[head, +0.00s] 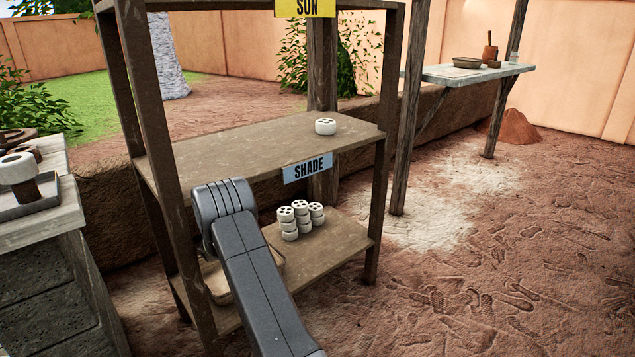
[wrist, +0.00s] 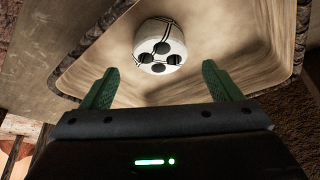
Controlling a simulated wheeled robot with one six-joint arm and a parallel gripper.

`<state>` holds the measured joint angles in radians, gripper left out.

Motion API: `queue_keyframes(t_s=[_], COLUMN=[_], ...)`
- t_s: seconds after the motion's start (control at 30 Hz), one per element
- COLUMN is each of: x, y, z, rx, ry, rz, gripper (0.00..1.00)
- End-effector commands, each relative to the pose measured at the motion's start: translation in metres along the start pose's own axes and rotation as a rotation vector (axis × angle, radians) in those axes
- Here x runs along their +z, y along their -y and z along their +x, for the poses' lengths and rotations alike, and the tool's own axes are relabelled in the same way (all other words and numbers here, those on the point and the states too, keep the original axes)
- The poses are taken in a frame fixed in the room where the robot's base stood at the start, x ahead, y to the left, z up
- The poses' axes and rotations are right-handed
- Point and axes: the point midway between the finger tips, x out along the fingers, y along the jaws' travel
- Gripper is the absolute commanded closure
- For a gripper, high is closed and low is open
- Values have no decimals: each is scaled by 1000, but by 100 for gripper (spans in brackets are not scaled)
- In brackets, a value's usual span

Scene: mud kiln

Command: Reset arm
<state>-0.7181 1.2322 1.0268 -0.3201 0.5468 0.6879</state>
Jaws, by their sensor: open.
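My gripper (wrist: 159,82) is open, with green fingers apart and nothing between them, in the wrist view. A white round piece with dark holes and dark lines (wrist: 160,42) sits in a wooden tray (wrist: 270,80) just beyond the fingertips, apart from them. In the head view my arm (head: 245,250) reaches down to the lower shelf, and the gripper itself is hidden. Part of the tray (head: 277,262) shows beside my arm on that shelf.
Several stacked white pieces (head: 300,215) stand on the lower shelf right of my arm. Rack posts (head: 150,95) are close to my arm. A counter (head: 40,225) stands left; open ground lies right.

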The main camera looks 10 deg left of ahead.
Motion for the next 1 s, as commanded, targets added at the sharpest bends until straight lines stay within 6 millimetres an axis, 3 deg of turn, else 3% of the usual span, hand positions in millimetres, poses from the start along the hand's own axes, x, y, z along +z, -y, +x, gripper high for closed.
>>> queue_keyframes(t_s=[0.03,0.3,0.4,0.6,1.0], x=[2,3,-9,-17,-19], y=[0,0,0,0,0], z=[14,67,36,17,11], rx=[1,0,-1,0,0], ry=[1,2,-2,0,0], rz=[0,1,1,0,1], gripper=[16,16,16,16,16])
